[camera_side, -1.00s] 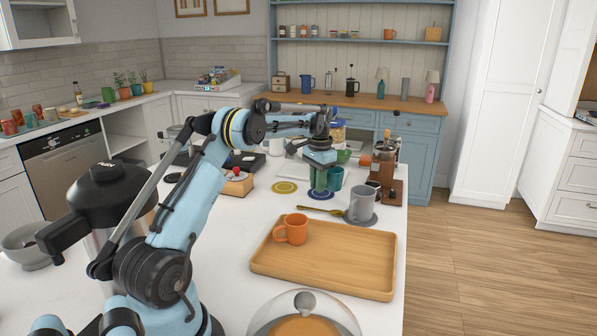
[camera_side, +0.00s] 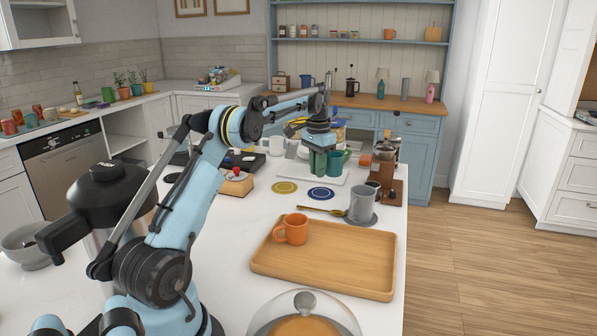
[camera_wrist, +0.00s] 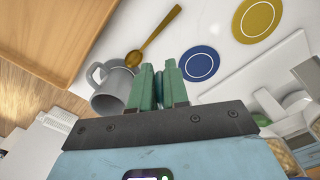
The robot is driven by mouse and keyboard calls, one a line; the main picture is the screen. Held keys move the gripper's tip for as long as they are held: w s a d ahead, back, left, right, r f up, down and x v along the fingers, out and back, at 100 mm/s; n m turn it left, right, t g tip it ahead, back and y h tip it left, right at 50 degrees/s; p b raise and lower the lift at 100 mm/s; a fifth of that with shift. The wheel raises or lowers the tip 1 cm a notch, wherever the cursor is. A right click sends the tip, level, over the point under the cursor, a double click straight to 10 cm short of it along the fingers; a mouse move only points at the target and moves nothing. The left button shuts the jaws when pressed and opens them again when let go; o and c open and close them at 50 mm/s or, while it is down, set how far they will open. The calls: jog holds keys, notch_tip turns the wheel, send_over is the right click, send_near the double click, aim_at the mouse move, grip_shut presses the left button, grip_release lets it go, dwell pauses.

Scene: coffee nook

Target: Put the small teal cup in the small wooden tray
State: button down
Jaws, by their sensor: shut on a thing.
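The small teal cup (camera_side: 338,160) is off the counter in the side view, against my gripper (camera_side: 319,171), whose green fingers are shut on it. In the wrist view my gripper (camera_wrist: 159,72) points at the counter; the cup is hard to tell from the fingers there. Which part of the cup is gripped is hidden. The wooden tray (camera_side: 345,263) lies in the foreground, well in front of my gripper, with an orange mug (camera_side: 292,228) at its back left. The tray also shows at the top left of the wrist view (camera_wrist: 55,35).
Between my gripper and the tray are a bare blue coaster (camera_side: 321,194), a yellow coaster (camera_side: 285,187), a golden spoon (camera_side: 322,210) and a grey mug (camera_side: 362,204). A wooden coffee grinder (camera_side: 391,188) stands at right. A glass dome (camera_side: 305,318) is in front.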

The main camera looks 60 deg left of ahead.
notch_tip(320, 180, up, 6)
jog(key=shift+r, duration=0.25)
jog(key=d+r+m, duration=0.3)
jog(key=d+m, duration=0.1)
jog(key=d, duration=0.9)
jog(key=s+d+f+m, duration=0.3)
jog(key=s+d+m, duration=0.45)
jog(key=d, duration=0.65)
jog(key=n, duration=0.1)
send_over(319, 245)
notch_tip(319, 245, down, 12)
jog(key=shift+r, duration=0.1)
jog(key=shift+f, duration=2.1)
